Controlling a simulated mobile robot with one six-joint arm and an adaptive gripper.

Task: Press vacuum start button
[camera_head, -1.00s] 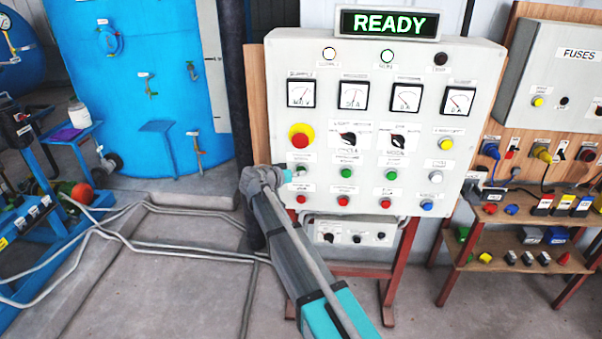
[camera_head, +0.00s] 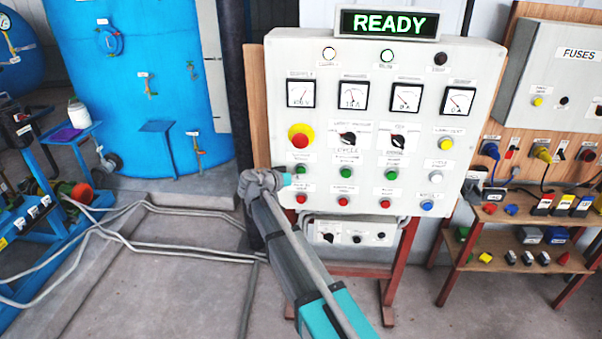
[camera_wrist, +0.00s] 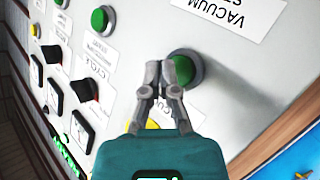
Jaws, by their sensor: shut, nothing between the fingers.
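A grey control panel (camera_head: 470,120) faces me. Its leftmost green button (camera_head: 300,170) sits above a red button (camera_head: 300,199). My gripper (camera_wrist: 168,72) is shut and empty, its fingertips right at this green button (camera_wrist: 187,68) in the wrist view, overlapping its edge. I cannot tell whether they touch it or whether it is pushed in. A label reading "VACUUM ST…" (camera_wrist: 235,8) is close by, cut off by the frame edge. Another label (camera_wrist: 190,113) is partly hidden by my gripper.
More green buttons (camera_head: 347,173) continue along the row. A red emergency knob (camera_head: 299,138) on yellow is above it. Selector knobs, gauges and a lit READY sign (camera_head: 390,23) are higher. A dark vertical pipe (camera_head: 234,80) stands left of the panel. A shelf (camera_head: 520,265) is on the right.

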